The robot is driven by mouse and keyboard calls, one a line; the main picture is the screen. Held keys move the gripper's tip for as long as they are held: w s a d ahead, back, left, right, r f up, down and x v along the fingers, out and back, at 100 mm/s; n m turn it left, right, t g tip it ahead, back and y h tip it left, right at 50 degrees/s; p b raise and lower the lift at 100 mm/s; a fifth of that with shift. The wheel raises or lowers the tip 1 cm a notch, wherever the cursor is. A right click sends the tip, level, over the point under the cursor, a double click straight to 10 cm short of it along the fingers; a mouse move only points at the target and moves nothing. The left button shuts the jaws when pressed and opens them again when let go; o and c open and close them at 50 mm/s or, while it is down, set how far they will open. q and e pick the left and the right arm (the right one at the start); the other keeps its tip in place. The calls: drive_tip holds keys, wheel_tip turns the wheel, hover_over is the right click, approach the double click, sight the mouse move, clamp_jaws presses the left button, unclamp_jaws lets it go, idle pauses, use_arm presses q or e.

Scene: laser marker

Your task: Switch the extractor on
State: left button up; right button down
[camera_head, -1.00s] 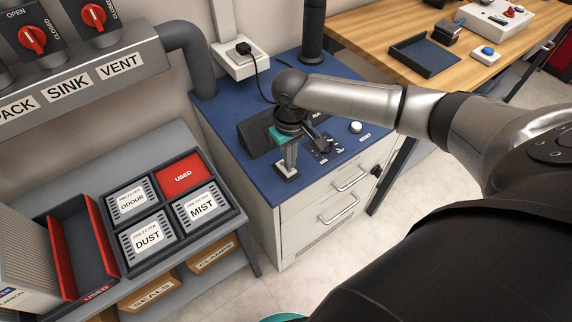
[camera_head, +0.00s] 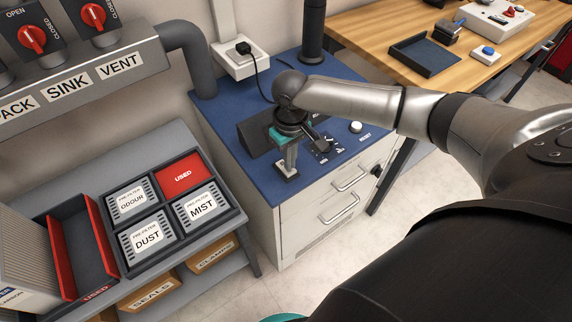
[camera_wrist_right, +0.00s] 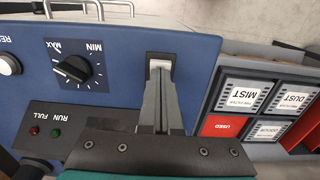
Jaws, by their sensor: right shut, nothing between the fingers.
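The extractor is a blue-topped cabinet (camera_head: 245,178) with pale drawers. Its white switch (camera_wrist_right: 160,63), in a dark frame, sits near the top's corner; in the head view the switch plate (camera_head: 285,166) is partly covered by my fingers. My right gripper (camera_head: 289,174) points down at it, shut and empty. In the right wrist view the fingertips (camera_wrist_right: 159,74) reach the switch's edge and hide part of it; I cannot tell whether they press it. The run light (camera_wrist_right: 55,133) is green and the full light (camera_wrist_right: 34,131) red; whether either is lit is unclear. My left gripper is not in view.
A black MIN–MAX knob (camera_wrist_right: 75,69) and a white reset button (camera_head: 355,127) are on the same top. A filter rack (camera_head: 153,243) stands left of the cabinet. A black hose pipe (camera_head: 313,30) and a socket (camera_head: 240,60) are behind. A wooden bench (camera_head: 370,22) is at right.

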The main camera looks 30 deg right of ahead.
drive_tip(key=shift+f, duration=0.75)
idle(0.3)
wheel_tip(320, 180, up, 7)
drive_tip(key=p, duration=0.9)
drive_tip(key=shift+r, duration=0.1)
idle(0.5)
